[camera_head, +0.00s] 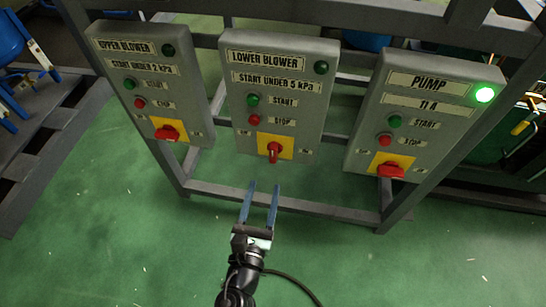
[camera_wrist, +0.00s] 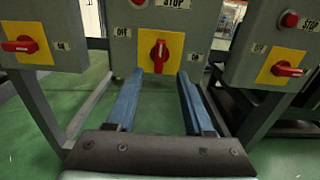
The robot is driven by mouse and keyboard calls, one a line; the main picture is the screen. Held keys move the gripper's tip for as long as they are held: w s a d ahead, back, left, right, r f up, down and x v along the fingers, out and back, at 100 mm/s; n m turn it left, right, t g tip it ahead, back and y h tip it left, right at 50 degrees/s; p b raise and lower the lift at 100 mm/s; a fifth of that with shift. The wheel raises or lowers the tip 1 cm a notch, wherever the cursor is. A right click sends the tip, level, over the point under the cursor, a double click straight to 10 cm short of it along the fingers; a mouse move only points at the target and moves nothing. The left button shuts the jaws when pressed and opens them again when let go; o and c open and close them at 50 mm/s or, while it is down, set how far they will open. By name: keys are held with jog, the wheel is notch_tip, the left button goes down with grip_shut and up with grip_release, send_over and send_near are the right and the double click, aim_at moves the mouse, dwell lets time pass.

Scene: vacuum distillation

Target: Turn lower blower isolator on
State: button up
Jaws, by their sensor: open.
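The lower blower panel (camera_head: 283,85) is the middle one of three grey boxes. Its isolator is a red knob (camera_head: 273,152) on a yellow plate (camera_head: 262,143), with its handle standing upright. In the wrist view the same red knob (camera_wrist: 159,56) is vertical between an OFF label (camera_wrist: 122,33) on the left and an ON label (camera_wrist: 195,57) on the right. My gripper (camera_head: 264,186) is open and empty, with its two blue fingers below and in front of the knob, apart from it. In the wrist view the fingers (camera_wrist: 158,84) reach toward the knob from either side below.
The upper blower panel (camera_head: 140,65) on the left and the pump panel (camera_head: 433,85) on the right each have a red knob lying nearly horizontal. The pump's green lamp (camera_head: 485,94) is lit. A grey frame (camera_head: 290,205) carries the panels. Green floor in front is clear.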

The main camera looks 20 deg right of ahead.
aim_at(273, 156)
jog(key=b+x, duration=0.1)
jog(key=x, duration=0.9)
jog(key=shift+b, duration=0.4)
grip_shut()
